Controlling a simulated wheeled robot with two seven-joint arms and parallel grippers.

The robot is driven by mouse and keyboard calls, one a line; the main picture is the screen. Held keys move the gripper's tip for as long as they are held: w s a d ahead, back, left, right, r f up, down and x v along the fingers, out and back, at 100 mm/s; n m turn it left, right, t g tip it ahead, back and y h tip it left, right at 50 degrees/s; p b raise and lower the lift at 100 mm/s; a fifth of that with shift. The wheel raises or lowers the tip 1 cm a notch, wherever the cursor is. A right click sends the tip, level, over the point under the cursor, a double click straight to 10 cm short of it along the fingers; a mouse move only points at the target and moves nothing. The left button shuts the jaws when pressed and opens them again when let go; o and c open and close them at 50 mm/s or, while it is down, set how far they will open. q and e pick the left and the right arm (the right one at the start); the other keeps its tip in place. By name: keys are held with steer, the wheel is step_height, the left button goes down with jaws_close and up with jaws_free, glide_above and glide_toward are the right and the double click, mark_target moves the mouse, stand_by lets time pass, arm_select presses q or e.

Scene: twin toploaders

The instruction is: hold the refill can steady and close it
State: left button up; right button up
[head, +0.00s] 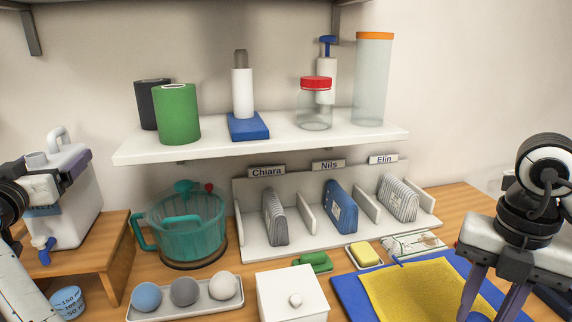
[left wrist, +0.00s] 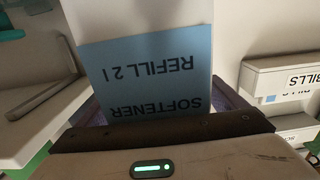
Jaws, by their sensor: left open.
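The refill can (head: 75,195) is white, with a loop handle, a short round neck or cap on top and a blue tap low on its front. It stands upright on a wooden riser at the left. Whether its top is closed I cannot tell. In the left wrist view the can's blue label (left wrist: 150,75) reads "SOFTENER REFILL 2 l", upside down. My left gripper (head: 28,182) is at the can's near left side, open, with the can between its fingers; contact is unclear. My right gripper (head: 490,295) points down over the yellow cloth at the right, fingers apart and empty.
A blue marked cup (head: 67,302) sits below the riser (head: 95,235). A teal jug (head: 185,225), a tray of balls (head: 190,308) and a white lidded box (head: 292,298) fill the middle. A shelf (head: 260,140) overhangs the back. The yellow cloth (head: 420,290) lies on a blue mat.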

arm_select(q)
steer(key=c, duration=1.9)
steer(key=shift+r, duration=0.3)
steer(key=shift+c, duration=1.3)
steer(key=shift+r, duration=0.1)
step_height(320, 180, up, 10)
steer(key=shift+f, duration=0.1)
